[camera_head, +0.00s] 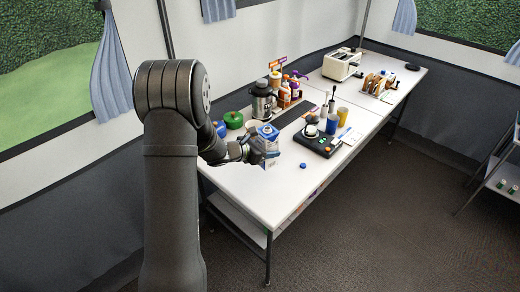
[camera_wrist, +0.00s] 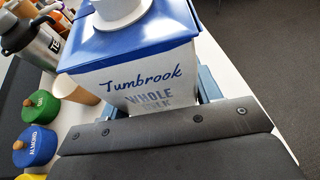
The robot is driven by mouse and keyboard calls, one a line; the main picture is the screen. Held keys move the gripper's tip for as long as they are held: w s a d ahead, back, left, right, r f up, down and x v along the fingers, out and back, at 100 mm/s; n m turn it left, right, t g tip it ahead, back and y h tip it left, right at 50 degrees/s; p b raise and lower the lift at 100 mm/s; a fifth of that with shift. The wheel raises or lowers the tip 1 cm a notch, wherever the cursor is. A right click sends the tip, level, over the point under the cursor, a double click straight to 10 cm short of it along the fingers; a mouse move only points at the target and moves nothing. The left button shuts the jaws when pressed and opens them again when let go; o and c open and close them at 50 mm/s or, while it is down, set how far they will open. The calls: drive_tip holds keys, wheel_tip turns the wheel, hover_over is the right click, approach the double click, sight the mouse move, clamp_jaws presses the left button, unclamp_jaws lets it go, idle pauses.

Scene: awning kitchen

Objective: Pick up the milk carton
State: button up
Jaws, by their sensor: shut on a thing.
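The milk carton (camera_wrist: 146,82) is white with a blue top and a white cap, and reads "Tumbrook whole milk" in the wrist view. It also shows in the head view (camera_head: 269,145) near the front left of the table. My gripper (camera_head: 250,150) is shut on the carton, with a finger on each side of it in the wrist view (camera_wrist: 155,96). The carton's lower part is hidden behind the gripper in the wrist view. I cannot tell whether its base touches the table.
A black scale (camera_head: 318,141) and a blue cap (camera_head: 303,166) lie to the right. The white table's (camera_head: 262,205) front corner is clear.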

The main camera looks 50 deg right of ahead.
drive_tip(key=shift+s+d+r, duration=0.1)
drive_tip(key=shift+s+r, duration=0.3)
drive_tip(key=shift+s, duration=0.3)
drive_tip(key=shift+s+d+r, duration=0.1)
drive_tip(key=shift+s+r, duration=0.35)
drive_tip(key=shift+s, duration=0.2)
drive_tip(key=shift+s+r, duration=0.4)
drive_tip(key=shift+s, duration=0.3)
drive_tip(key=shift+r, duration=0.1)
idle(1.4)
